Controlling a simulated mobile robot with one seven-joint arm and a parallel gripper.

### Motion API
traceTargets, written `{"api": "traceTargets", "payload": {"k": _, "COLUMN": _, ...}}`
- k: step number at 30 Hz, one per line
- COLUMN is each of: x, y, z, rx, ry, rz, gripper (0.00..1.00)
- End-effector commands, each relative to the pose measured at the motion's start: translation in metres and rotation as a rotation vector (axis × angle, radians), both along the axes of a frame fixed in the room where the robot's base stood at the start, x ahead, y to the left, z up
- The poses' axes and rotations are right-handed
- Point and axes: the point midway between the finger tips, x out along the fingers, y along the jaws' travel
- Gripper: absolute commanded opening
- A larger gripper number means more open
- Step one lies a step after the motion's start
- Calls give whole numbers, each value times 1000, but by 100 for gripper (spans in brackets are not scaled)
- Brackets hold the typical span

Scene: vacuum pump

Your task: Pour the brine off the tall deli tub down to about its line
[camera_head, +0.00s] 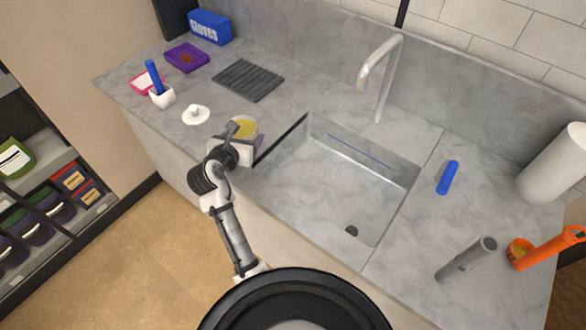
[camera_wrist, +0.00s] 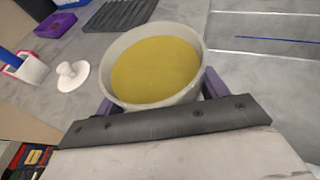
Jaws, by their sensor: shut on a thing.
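The tall deli tub (camera_wrist: 158,66) is a pale, round, open container holding yellow brine (camera_wrist: 155,70). The brine surface sits a little below the rim in the wrist view. The tub's line cannot be seen. In the head view the tub (camera_head: 244,128) is at the left edge of the sink, partly hidden by my arm. My gripper (camera_wrist: 158,92) is shut on the tub, with a purple finger on either side of it. The sink (camera_head: 335,190) lies just right of the tub, with a dark drain (camera_head: 351,230) in its floor.
A white knobbed lid-like piece (camera_head: 196,114), a ribbed grey mat (camera_head: 248,81), a purple tray (camera_head: 186,57), a white holder (camera_head: 162,97) and a blue gloves box (camera_head: 210,27) stand left and behind. The faucet (camera_head: 380,75) rises behind the sink. A blue object (camera_head: 447,177) lies right.

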Motion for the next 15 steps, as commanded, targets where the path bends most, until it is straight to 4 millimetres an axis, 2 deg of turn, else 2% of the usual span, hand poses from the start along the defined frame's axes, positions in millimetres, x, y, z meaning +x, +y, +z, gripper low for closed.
{"api": "traceTargets", "payload": {"k": 6, "x": -8, "y": -10, "z": -14, "rx": 0, "ry": -1, "rz": 3, "gripper": 50}}
{"api": "traceTargets", "payload": {"k": 15, "x": -9, "y": -11, "z": -15, "rx": 0, "ry": -2, "rz": 4, "gripper": 50}}
